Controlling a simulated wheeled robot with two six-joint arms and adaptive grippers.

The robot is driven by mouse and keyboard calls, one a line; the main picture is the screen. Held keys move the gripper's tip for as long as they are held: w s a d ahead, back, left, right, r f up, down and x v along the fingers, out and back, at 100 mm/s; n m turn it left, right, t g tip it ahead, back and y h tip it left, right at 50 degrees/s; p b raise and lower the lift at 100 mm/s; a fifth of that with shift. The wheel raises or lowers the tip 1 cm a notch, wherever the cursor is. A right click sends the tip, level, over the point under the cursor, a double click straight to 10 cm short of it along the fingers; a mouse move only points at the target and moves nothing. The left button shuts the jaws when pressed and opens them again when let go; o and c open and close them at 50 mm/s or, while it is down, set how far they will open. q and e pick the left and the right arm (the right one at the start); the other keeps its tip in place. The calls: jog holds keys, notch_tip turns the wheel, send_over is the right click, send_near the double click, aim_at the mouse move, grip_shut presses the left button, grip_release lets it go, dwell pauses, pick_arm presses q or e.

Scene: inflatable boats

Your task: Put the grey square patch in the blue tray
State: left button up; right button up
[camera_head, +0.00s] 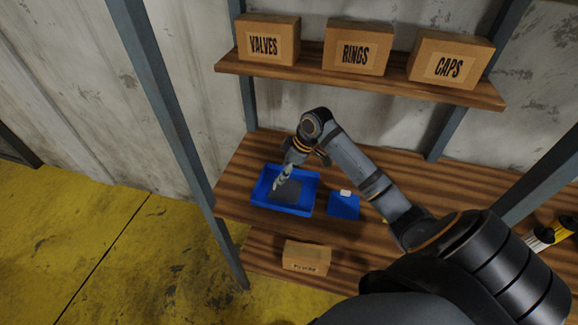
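The blue tray (311,179) sits on the middle wooden shelf, near its left end. The grey square patch (290,192) is inside the tray, dark against the blue floor; whether it lies fully flat is too small to tell. My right gripper (279,185) points down into the tray, over the left part of the patch and partly hiding it. The fingers look close together, but I cannot tell whether they are shut or touching the patch. My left gripper is not in view.
A blue square piece (344,206) with a small white item (346,193) lies right of the tray. Boxes marked VALVES (268,40), RINGS (358,47) and CAPS (450,60) stand on the shelf above. Another box (306,257) is below. A metal post (165,110) stands left.

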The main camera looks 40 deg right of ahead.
jog(key=v, duration=0.5)
jog(key=shift+s+r+b, duration=0.1)
jog(key=shift+r+b, duration=0.1)
jog(key=shift+b, duration=0.1)
